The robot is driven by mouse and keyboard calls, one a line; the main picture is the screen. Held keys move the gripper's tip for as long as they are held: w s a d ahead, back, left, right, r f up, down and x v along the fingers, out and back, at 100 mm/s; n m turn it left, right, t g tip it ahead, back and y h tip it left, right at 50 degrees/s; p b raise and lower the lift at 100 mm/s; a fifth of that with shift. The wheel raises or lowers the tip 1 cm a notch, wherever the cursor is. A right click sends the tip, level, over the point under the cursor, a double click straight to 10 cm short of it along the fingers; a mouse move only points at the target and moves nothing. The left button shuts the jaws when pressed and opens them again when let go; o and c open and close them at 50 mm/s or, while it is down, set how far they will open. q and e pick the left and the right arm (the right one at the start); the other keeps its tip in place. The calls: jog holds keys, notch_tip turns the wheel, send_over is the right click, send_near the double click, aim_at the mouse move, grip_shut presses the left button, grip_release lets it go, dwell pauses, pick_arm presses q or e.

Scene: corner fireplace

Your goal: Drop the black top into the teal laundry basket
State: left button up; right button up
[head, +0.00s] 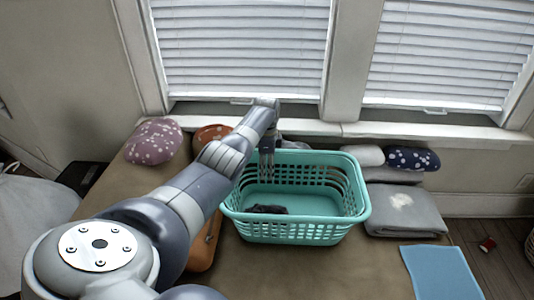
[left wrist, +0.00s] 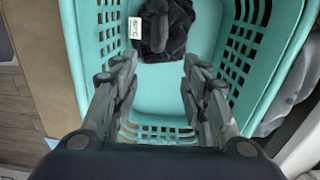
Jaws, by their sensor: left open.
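The teal laundry basket (head: 335,228) stands upright on the brown surface in front of the windows. The black top (head: 268,209) lies crumpled on the basket's floor. In the left wrist view the black top (left wrist: 165,30) shows a white tag and lies beyond my fingertips, apart from them. My left gripper (head: 266,163) points down over the far left part of the basket. In the left wrist view its fingers (left wrist: 158,78) are spread wide with nothing between them. My right gripper is in neither view.
Folded grey cloths (head: 405,215) lie right of the basket, with a dark dotted cushion (head: 412,158) behind. A blue cloth (head: 440,272) lies at the front right. A mauve dotted cushion (head: 153,141) lies at the left. The surface in front of the basket is clear.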

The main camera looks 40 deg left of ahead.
pick_arm(q)
notch_tip(320, 180, up, 12)
jog(key=shift+f, duration=0.2)
